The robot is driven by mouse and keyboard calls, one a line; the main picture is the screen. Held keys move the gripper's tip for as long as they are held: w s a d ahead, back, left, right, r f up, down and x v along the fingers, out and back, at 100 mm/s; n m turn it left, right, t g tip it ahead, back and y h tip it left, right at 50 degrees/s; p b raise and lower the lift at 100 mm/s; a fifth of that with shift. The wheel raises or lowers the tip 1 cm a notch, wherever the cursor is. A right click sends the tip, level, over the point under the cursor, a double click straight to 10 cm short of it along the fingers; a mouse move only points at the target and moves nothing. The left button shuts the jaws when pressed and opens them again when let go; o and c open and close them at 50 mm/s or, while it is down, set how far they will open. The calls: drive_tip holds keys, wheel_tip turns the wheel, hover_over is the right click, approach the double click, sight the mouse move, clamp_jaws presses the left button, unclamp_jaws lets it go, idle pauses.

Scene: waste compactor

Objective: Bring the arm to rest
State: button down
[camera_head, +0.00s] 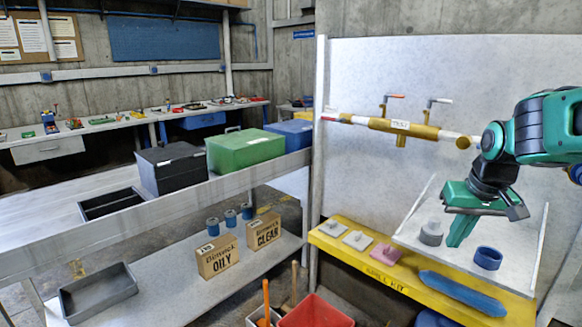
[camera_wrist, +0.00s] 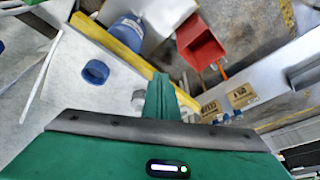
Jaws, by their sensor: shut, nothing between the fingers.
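My gripper (camera_head: 461,236) is green with a dark wrist and hangs from my green arm at the right of the head view. Its fingers are shut with nothing between them and point down above the white tray (camera_head: 520,262). In the wrist view the shut fingers (camera_wrist: 159,88) show in the middle. A grey round piece (camera_head: 431,233) stands just left of the fingers, seemingly behind them; I cannot tell whether they touch. A blue ring (camera_head: 487,258) lies to the right of the fingers, and it also shows in the wrist view (camera_wrist: 95,72).
A yellow shelf (camera_head: 355,258) runs below the tray, holding several small blocks and a blue piece (camera_head: 462,292). A yellow pipe with taps (camera_head: 400,127) is on the wall panel behind. A red bin (camera_head: 315,312) stands below. Boxes (camera_head: 217,257) sit on the left bench.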

drive_tip(key=s+a+f+n+t, duration=0.1)
drive_tip(key=s+a+f+n, duration=0.1)
drive_tip(key=s+a+f, duration=0.45)
drive_tip(key=s+d+m+g, duration=0.2)
drive_tip(key=s+d, duration=0.3)
drive_tip(key=s, duration=0.4)
drive_tip(key=s+d+m+g, duration=0.2)
drive_tip(key=s+d+m, duration=0.2)
drive_tip(key=s, duration=0.6)
drive_tip(key=shift+d+m+g+y, duration=0.3)
drive_tip(key=shift+d+m+g, duration=0.1)
drive_tip(key=shift+d, duration=0.4)
